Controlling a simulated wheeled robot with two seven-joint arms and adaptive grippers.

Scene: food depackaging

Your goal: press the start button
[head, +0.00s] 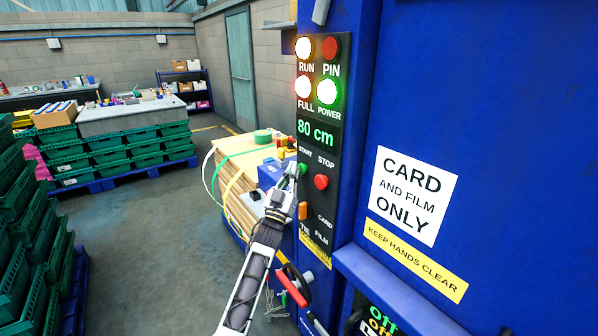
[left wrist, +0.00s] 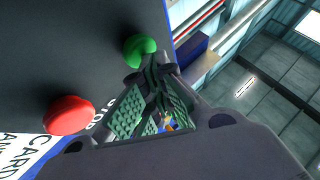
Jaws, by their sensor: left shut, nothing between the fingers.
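The green start button (head: 303,169) sits on the black control panel (head: 318,150) under the word START, left of the red stop button (head: 321,182). My left gripper (head: 294,172) is shut and empty, with its fingertips right at the green button. In the left wrist view the green button (left wrist: 139,47) shows just beyond the closed fingertips (left wrist: 156,66), and the red button (left wrist: 69,115) lies to the lower left. I cannot tell whether the tips touch the green button or how far it is pushed in. My right gripper is out of view.
The display (head: 316,134) reads 80 cm, with white RUN and FULL lamps and a green POWER lamp lit above. An orange switch (head: 303,211) and a red handle (head: 292,286) are lower on the blue machine (head: 480,120). Strapped card (head: 245,170) stands behind my gripper.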

